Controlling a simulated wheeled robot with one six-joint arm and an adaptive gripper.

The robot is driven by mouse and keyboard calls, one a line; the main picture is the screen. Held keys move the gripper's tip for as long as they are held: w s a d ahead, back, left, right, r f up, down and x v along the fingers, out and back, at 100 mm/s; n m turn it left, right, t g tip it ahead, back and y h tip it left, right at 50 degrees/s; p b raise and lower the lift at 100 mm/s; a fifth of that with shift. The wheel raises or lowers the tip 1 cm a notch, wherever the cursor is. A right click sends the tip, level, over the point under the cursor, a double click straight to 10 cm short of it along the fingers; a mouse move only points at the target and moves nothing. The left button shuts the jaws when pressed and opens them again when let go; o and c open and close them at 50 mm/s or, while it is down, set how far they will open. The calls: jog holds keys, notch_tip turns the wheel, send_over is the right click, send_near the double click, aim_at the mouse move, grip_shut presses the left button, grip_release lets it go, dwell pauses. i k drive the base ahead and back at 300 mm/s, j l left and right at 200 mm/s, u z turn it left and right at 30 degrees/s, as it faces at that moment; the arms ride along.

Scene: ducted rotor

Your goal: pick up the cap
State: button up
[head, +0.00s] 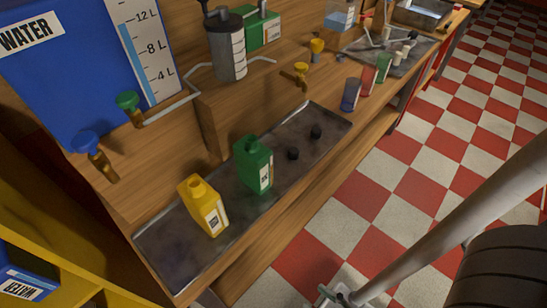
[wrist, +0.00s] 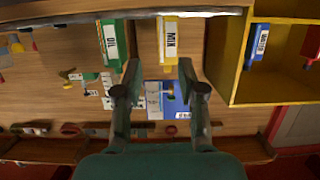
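Two small dark round pieces that look like caps lie on the grey metal tray (head: 180,258) in the head view: a nearer cap (head: 292,154) and a farther cap (head: 316,131). They are apart, to the right of the green bottle (head: 258,165). A yellow bottle (head: 207,212) stands on the tray's left part. My gripper (wrist: 159,80) is open in the wrist view, with nothing between its fingers. It is away from the bench. The green bottle (wrist: 111,42) and yellow bottle (wrist: 168,40) show beyond the fingers. I cannot make out the caps there.
A blue water tank (head: 75,75) with taps (head: 127,102) stands behind the tray. Blue, red and green cups (head: 350,94) stand to the tray's right. Yellow shelving (head: 40,210) is at the left. The checkered floor (head: 400,190) before the bench looks clear.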

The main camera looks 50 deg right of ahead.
aim_at(293, 152)
jog(key=k+j, duration=0.2)
jog(key=j, duration=0.2)
jog(key=k+j+z, duration=0.1)
jog(key=j, duration=0.35)
jog(key=k+j, duration=0.3)
jog(key=j+z, duration=0.05)
jog(key=j, duration=0.05)
